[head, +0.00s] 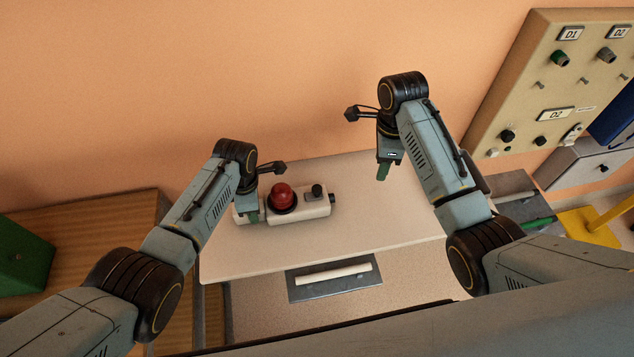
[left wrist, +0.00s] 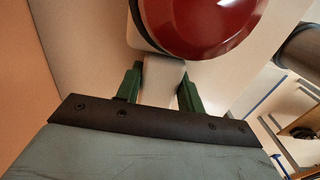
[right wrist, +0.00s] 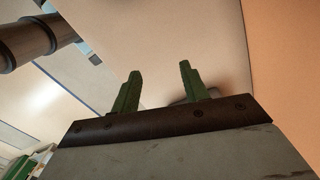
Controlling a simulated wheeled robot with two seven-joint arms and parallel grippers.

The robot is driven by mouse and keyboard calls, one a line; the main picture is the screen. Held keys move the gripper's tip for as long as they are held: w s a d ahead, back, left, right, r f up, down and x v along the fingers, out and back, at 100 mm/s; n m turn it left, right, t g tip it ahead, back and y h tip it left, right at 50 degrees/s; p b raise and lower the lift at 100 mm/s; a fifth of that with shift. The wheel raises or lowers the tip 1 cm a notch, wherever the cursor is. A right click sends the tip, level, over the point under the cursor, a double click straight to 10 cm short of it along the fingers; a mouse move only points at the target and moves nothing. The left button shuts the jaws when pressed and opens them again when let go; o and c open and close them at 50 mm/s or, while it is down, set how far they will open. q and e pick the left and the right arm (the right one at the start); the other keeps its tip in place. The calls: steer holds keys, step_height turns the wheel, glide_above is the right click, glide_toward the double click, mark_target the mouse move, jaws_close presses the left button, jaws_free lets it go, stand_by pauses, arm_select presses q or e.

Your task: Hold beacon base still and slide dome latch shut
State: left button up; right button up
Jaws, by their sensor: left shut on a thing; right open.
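The beacon base (head: 313,206) is a white block lying on the pale table. Its red dome (head: 282,193) sits on a dark ring at the left part of the block. A grey plate with a black knob (head: 317,190), perhaps the dome latch, is on top right of the dome. My left gripper (head: 252,216) is at the base's left end. In the left wrist view its green fingers (left wrist: 160,88) are shut on a pale tab of the base, beside the red dome (left wrist: 205,22). My right gripper (head: 383,172) is open and empty above the table, right of the base. Its fingers show apart in the right wrist view (right wrist: 158,88).
The pale table (head: 370,230) is clear right of and in front of the base. A drawer front with a white handle (head: 333,276) is below its front edge. A panel with knobs (head: 545,90) stands at the right. A green box (head: 25,252) is at the far left.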

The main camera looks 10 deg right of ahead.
step_height(320, 180, up, 6)
glide_above(317, 188)
step_height(317, 188, down, 12)
steer(key=shift+r, duration=0.1)
steer(key=shift+c, duration=0.3)
jaws_close()
